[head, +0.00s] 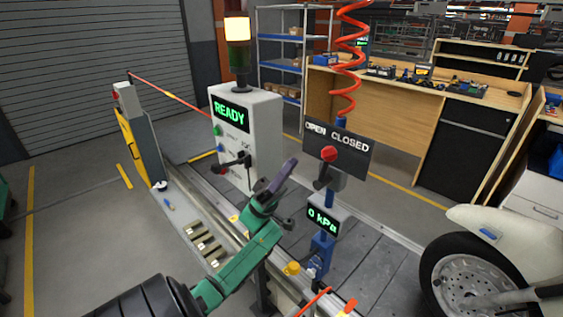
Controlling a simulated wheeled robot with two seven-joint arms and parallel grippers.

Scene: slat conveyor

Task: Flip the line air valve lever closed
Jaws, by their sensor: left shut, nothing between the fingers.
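The air valve (330,180) stands on a blue post on the conveyor side, with a red lever end (330,154) at its top. Behind it a dark sign (352,158) reads OPEN on the left and CLOSED on the right. The red end is below the gap between the two words; which side it points to I cannot tell. A gauge (322,220) under the valve reads 0 kPa. My left gripper (290,166) is shut and empty, left of the valve and apart from it in the picture. My right gripper is out of view.
A grey control box (262,115) showing READY stands behind my left gripper, with a lit stack light (238,29) on top. A red coiled hose (345,60) hangs above the sign. A white vehicle with a wheel (470,265) is at the right.

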